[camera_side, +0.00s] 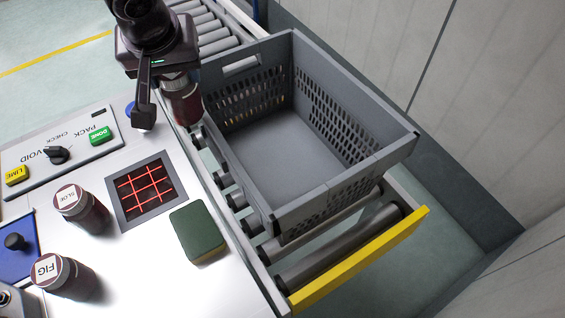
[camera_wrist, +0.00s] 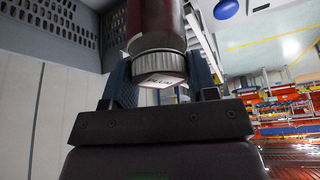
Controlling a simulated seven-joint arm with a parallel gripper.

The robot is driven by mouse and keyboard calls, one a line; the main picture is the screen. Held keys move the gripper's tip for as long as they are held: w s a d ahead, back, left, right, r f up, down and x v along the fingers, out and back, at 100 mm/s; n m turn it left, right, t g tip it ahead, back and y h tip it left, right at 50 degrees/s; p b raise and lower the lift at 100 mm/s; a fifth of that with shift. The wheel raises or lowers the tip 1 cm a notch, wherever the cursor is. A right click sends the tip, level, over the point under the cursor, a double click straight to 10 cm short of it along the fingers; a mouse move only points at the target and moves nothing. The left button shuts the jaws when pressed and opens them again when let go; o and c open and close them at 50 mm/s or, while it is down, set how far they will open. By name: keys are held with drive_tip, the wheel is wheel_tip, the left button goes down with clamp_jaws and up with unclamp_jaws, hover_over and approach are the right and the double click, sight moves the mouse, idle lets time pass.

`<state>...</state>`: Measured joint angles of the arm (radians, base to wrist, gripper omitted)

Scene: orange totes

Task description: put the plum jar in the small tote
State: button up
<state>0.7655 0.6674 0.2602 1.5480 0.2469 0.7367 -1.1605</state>
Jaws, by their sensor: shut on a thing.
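The plum jar (camera_side: 187,107) is dark red with a ringed lid. My gripper (camera_side: 164,92) is shut on it at the top of the side view. In the wrist view the jar (camera_wrist: 155,22) stands between the fingers, its lid label partly readable. The jar is held near the conveyor's near edge, just left of the grey tote (camera_side: 285,213) in the side view. The tote is a grey perforated crate, and the part of its floor in view is empty. The gripper's far finger is largely hidden.
A sloe jar (camera_side: 88,215) and a fig jar (camera_side: 72,280) stand on the white counter. A green block (camera_side: 198,232) lies near the counter's edge, beside a red-lit grid (camera_side: 147,190). A button panel (camera_side: 62,152) is at left. A yellow bar (camera_side: 360,260) ends the rollers.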

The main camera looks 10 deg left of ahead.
drive_tip(key=w+d+m+h, duration=0.4)
drive_tip(key=w+d+m, duration=0.2)
drive_tip(key=w+m, duration=0.4)
wheel_tip(320, 180, down, 17)
drive_tip(key=shift+w+a+f+n, duration=0.15)
drive_tip(key=shift+w+n, duration=0.1)
drive_tip(key=shift+n, duration=0.15)
drive_tip(key=shift+f, duration=0.25)
drive_tip(key=shift+s+f+y, duration=0.1)
drive_tip(key=shift+f+y, duration=0.2)
drive_tip(key=shift+f, duration=0.25)
drive_tip(key=o, duration=1.3)
drive_tip(key=shift+s+a+f, duration=0.1)
drive_tip(key=shift+f, duration=0.05)
drive_tip(key=shift+o, duration=0.2)
